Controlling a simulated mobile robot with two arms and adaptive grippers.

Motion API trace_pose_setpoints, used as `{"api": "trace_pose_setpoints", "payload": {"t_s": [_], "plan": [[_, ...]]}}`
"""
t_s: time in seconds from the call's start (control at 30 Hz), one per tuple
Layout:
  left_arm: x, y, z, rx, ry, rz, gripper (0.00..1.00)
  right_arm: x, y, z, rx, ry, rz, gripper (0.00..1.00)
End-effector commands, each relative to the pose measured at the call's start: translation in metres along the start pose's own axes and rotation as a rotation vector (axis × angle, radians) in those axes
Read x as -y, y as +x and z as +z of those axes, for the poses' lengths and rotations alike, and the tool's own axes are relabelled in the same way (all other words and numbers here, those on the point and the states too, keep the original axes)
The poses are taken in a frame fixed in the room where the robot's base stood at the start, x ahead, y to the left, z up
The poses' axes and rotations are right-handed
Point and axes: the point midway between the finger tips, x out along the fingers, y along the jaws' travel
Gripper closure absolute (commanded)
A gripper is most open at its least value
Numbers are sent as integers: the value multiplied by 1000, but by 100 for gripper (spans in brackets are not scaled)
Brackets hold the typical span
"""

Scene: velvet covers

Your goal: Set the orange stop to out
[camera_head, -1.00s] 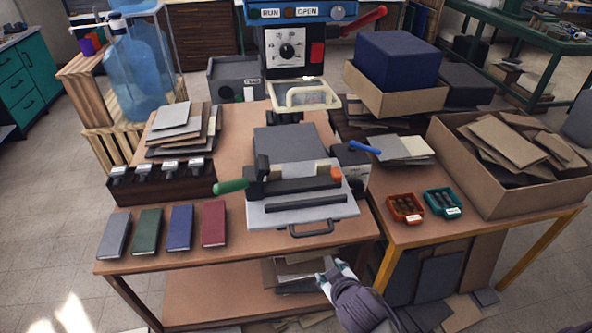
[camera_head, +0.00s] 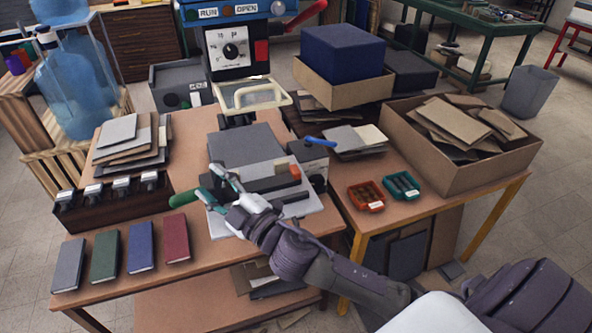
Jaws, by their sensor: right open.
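The orange stop (camera_head: 295,172) is a small block at the right end of the dark bar across the press fixture (camera_head: 248,150) on the wooden table. My right gripper (camera_head: 214,183) is open over the left part of the fixture, close to the green handle (camera_head: 183,200) and left of the orange stop. Its jaws hold nothing that I can see. I cannot tell whether it touches the fixture. My right wrist and arm hide much of the fixture's front plate. My left gripper is not in view.
A blue lever (camera_head: 320,142) sticks out right of the fixture. Four small books, including a red one (camera_head: 177,238), lie front left. A red tray (camera_head: 366,196) and a teal tray (camera_head: 401,186) sit right. A machine with a dial (camera_head: 232,50) stands behind.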

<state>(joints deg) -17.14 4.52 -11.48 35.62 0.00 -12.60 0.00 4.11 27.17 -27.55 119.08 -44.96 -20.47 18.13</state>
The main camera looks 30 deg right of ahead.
Motion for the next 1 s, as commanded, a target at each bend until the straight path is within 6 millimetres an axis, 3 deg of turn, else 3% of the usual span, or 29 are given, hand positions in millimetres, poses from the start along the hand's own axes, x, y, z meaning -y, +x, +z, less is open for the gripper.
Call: {"api": "trace_pose_setpoints", "payload": {"t_s": [0.1,0.17,0.23,0.27,0.33,0.4,0.47,0.5,0.6,0.7,0.8,1.0], "plan": [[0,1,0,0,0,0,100,2,20,-60,-337,-260,-81,50],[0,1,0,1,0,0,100,17,20,-80,-509,-430,-178,50],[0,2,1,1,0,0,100,39,14,-81,-666,-641,-337,50],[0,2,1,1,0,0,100,47,11,-73,-713,-734,-417,50],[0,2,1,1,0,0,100,58,3,-37,-768,-950,-629,50],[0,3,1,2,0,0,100,50,-4,18,-741,-1155,-865,50],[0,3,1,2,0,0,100,26,-11,70,-653,-1304,-1065,50],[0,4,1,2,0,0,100,4,-17,102,-572,-1383,-1188,50],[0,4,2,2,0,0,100,-51,-32,160,-363,-1499,-1415,50],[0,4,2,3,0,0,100,-93,-45,190,-200,-1546,-1544,50],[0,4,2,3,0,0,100,-115,-53,203,-111,-1560,-1607,50],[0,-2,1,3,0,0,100,-111,-53,220,-87,-1560,-1629,50]]}}
